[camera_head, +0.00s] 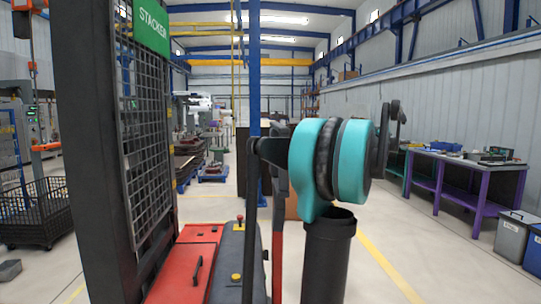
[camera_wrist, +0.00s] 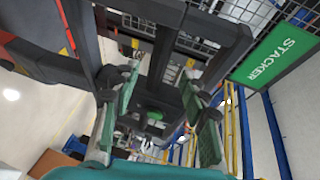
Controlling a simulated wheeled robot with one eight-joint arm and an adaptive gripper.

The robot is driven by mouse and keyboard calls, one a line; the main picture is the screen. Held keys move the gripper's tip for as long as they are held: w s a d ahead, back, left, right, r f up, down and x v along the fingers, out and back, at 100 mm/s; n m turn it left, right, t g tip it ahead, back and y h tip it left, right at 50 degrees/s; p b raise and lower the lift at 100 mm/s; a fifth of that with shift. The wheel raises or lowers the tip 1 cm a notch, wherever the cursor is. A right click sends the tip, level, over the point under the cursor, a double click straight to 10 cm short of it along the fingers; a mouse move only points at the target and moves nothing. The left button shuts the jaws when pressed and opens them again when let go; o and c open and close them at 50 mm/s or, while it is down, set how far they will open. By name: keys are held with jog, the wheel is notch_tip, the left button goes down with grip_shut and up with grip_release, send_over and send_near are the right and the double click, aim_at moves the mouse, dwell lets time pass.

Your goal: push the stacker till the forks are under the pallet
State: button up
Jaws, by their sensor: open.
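The stacker's dark mast (camera_head: 88,150) with a wire mesh guard and a green STACKER sign (camera_head: 152,27) stands close on the left in the head view. Its red base cover (camera_head: 185,262) and grey housing (camera_head: 228,262) lie below. A black handle bar (camera_head: 251,215) rises beside the housing. In the wrist view my gripper (camera_wrist: 163,82) is open, its green-padded fingers on either side of a dark bar of the stacker (camera_wrist: 163,52); contact cannot be told. The sign also shows there (camera_wrist: 272,58). The forks are not visible. Which pallet is meant cannot be told.
A blue post (camera_head: 253,80) stands beyond the stacker. A loaded blue pallet (camera_head: 213,178) is in the distance. A wire cage (camera_head: 38,212) stands left. Open floor with a yellow line lies right.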

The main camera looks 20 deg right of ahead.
jog(key=x, duration=1.1)
jog(key=shift+a, duration=0.1)
grip_shut()
